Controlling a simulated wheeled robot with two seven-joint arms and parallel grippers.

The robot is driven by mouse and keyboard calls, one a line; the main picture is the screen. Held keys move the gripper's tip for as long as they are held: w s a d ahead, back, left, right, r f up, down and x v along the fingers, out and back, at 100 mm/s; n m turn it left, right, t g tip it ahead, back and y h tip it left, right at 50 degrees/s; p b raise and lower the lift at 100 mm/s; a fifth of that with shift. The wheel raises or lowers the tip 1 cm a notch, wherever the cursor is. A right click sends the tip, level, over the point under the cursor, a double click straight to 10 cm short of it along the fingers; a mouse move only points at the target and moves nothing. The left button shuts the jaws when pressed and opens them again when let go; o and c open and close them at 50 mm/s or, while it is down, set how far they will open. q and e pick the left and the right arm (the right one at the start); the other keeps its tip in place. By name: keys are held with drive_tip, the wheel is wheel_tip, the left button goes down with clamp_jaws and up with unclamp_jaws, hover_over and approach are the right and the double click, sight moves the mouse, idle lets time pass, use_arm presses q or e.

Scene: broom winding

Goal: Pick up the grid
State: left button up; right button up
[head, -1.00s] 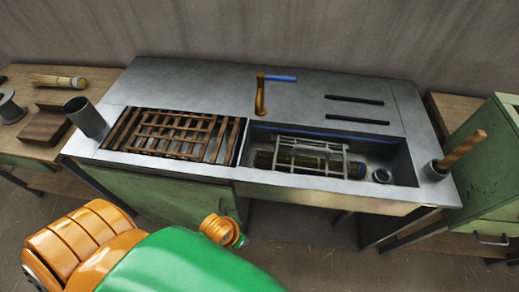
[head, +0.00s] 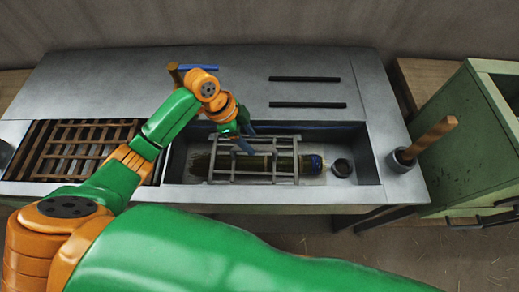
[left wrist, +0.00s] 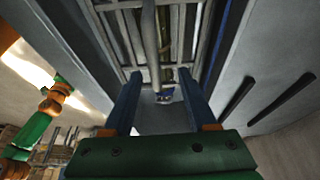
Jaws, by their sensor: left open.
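A grey metal grid (head: 296,165) sits in the sink basin (head: 370,170), over a dark green bundle (head: 258,165) with a blue band near its right end. The grid's bars also show in the left wrist view (left wrist: 150,35), ahead of the fingers. My left gripper (head: 243,138) is open, over the grid's back left part in the head view. In the left wrist view the two blue fingers (left wrist: 161,88) are spread, with the grid beyond and between them. I cannot tell whether they touch it. My right gripper is not in view.
A wooden slatted rack (head: 85,150) lies left of the basin. A small dark ring (head: 342,167) is in the basin's right end. A brass tap (head: 176,75) stands behind, close to my left arm. A wooden handle (head: 432,137) stands in a holder at right, beside a green cabinet (head: 470,140).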

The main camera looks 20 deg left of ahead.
sight(257, 158)
use_arm(q)
drive_tip(key=shift+w+f, duration=0.4)
drive_tip(key=shift+f, duration=0.05)
drive_tip(key=shift+s+d+f, duration=0.1)
drive_tip(key=shift+s+f, duration=0.1)
drive_tip(key=shift+f, duration=0.05)
drive_tip(key=f, duration=0.1)
drive_tip(key=d+f, duration=0.1)
drive_tip(key=f, duration=0.1)
drive_tip(key=s+d+f, duration=0.1)
drive_tip(key=f, duration=0.1)
drive_tip(key=shift+p, duration=0.4)
drive_tip(key=shift+w+f, duration=0.1)
drive_tip(key=shift+w, duration=0.15)
drive_tip(key=shift+s, duration=0.15)
drive_tip(key=shift+f, duration=0.15)
clamp_jaws()
